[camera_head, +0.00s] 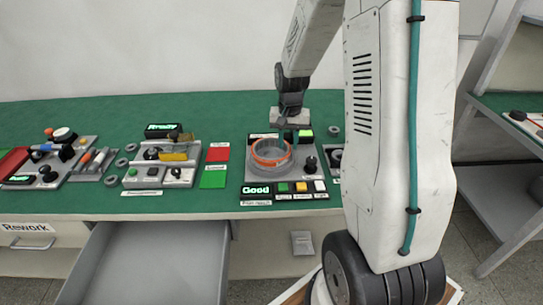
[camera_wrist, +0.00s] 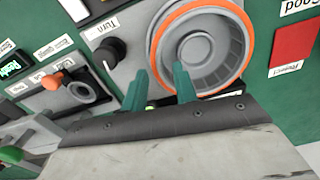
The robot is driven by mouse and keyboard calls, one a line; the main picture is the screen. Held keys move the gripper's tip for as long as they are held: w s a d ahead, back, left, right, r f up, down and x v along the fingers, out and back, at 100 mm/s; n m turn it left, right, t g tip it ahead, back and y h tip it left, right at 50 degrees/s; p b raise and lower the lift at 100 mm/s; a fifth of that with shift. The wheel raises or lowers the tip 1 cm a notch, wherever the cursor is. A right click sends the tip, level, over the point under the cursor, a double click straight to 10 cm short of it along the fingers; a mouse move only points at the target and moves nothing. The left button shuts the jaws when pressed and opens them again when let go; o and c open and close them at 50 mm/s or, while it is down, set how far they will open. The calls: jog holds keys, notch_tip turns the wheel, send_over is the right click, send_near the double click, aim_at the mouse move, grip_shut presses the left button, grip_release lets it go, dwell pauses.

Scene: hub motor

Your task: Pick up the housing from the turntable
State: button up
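The housing (camera_head: 270,152) is a grey ring-shaped part with an orange rim, sitting on the turntable station in the middle of the bench. It also shows in the wrist view (camera_wrist: 236,72) as a round grey part with an orange edge. The turntable beneath it is mostly hidden. My gripper (camera_wrist: 168,75) has two teal fingers, apart and with nothing between them. The fingers point toward the near side of the housing in the wrist view, overlapping its edge there. In the head view my gripper (camera_head: 290,130) is above the station, at the housing's far right side.
A black knob (camera_head: 310,163) stands right of the housing, and a "Good" display (camera_head: 256,189) with buttons lies in front. Red (camera_head: 217,154) and green (camera_head: 212,179) pads lie to the left. Other stations fill the left bench. An open drawer (camera_head: 150,262) juts out below.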

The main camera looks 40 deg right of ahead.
jog(key=shift+f, duration=0.95)
jog(key=shift+c, duration=0.3)
grip_shut()
jog(key=shift+r, duration=0.1)
